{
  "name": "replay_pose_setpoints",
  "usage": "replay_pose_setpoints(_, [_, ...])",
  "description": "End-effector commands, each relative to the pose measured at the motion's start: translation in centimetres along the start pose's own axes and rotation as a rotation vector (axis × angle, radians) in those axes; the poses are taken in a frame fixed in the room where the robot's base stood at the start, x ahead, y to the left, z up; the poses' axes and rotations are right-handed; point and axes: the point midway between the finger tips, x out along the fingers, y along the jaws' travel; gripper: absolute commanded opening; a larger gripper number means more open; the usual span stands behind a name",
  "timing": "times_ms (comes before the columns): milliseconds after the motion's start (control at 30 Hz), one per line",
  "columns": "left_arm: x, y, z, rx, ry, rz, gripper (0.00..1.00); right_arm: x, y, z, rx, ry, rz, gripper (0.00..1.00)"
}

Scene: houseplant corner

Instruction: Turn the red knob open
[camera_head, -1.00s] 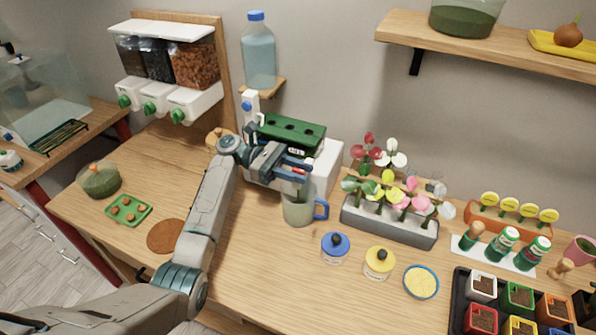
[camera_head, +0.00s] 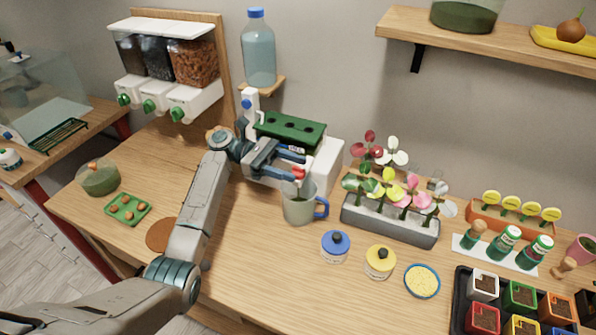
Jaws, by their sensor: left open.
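The red knob (camera_head: 298,173) shows as a small red piece on the front of the white dispenser with the green top (camera_head: 290,131), just above the mug. My left gripper (camera_head: 302,166) is open, with its blue-tipped fingers close by the knob. I cannot tell whether the fingers touch it. A grey-green mug with a blue handle (camera_head: 299,207) stands upright below the knob. My left arm hides part of the dispenser's left side. My right gripper does not show.
A water bottle (camera_head: 259,50) stands on a small wall shelf behind. A planter with flowers (camera_head: 390,222) is right of the mug.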

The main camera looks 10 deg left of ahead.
Motion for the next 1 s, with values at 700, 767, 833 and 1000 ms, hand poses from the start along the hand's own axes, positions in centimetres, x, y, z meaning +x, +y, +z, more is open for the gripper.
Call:
replay_pose_setpoints(700, [-8.3,0.0,-0.1,-0.001,0.000,-0.002,0.49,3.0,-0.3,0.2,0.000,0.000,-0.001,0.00])
replay_pose_setpoints(767, [-8.3,0.0,-0.1,-0.001,0.000,-0.001,0.49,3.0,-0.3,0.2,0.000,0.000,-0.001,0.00])
replay_pose_setpoints(833, [-8.3,0.0,-0.1,-0.001,0.000,-0.001,0.49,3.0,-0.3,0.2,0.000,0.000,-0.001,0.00])
replay_pose_setpoints(1000, [-8.3,0.0,0.0,-0.001,0.000,-0.001,0.49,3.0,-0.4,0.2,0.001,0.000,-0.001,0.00])
